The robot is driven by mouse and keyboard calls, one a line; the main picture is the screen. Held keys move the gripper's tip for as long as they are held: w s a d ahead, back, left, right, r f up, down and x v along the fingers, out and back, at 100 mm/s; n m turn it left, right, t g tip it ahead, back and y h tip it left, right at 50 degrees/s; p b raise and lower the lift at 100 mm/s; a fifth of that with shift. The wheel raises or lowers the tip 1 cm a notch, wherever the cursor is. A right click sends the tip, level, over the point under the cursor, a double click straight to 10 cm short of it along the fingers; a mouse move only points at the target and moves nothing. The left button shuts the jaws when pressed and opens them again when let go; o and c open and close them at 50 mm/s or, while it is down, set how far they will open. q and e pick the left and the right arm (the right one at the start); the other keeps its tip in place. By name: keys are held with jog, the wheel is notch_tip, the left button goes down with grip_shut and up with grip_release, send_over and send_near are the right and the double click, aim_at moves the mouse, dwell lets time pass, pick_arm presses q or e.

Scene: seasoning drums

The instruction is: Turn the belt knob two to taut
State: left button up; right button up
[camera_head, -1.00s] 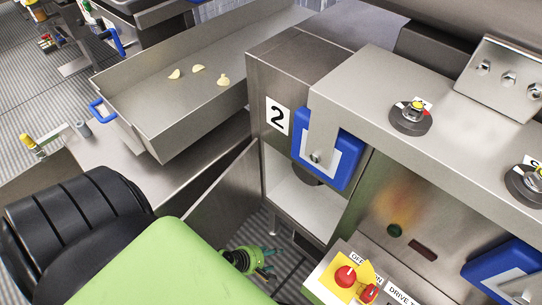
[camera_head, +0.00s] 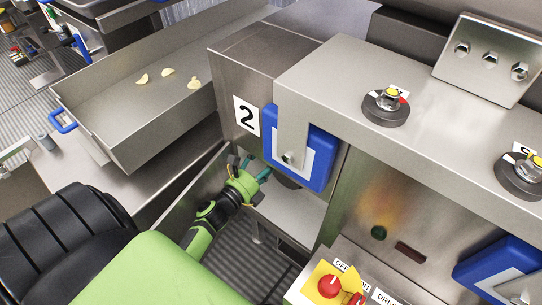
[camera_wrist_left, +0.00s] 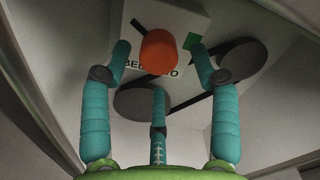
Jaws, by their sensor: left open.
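The orange-red belt knob (camera_wrist_left: 158,52) sits on a pale box inside the machine, in the left wrist view. A label (camera_wrist_left: 134,66), partly hidden by the knob and reading "BE" and "O", lies behind it. A green patch (camera_wrist_left: 191,41) is to the knob's right. My left gripper (camera_wrist_left: 158,70) is open, with one teal finger to each side of the knob and one below; contact cannot be told. In the head view my left gripper (camera_head: 254,178) reaches into the open cabinet (camera_head: 290,215) under the number 2 plate (camera_head: 246,116). The knob is hidden there. My right gripper is not in view.
Two dark pulleys (camera_wrist_left: 240,62) with a belt lie behind my fingers. A blue-framed panel (camera_head: 318,150) hangs above the cabinet opening. An open metal door (camera_head: 188,190) stands left of my arm. A red button on yellow (camera_head: 328,285) is at the front.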

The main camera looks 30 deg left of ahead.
pick_arm(q)
jog(key=shift+w+d, duration=0.1)
jog(key=shift+w, duration=0.85)
jog(key=c, duration=1)
jog(key=shift+c, duration=0.6)
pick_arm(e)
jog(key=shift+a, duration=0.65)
pick_arm(q)
jog(key=shift+s+d+f, duration=0.1)
jog(key=shift+f, duration=0.05)
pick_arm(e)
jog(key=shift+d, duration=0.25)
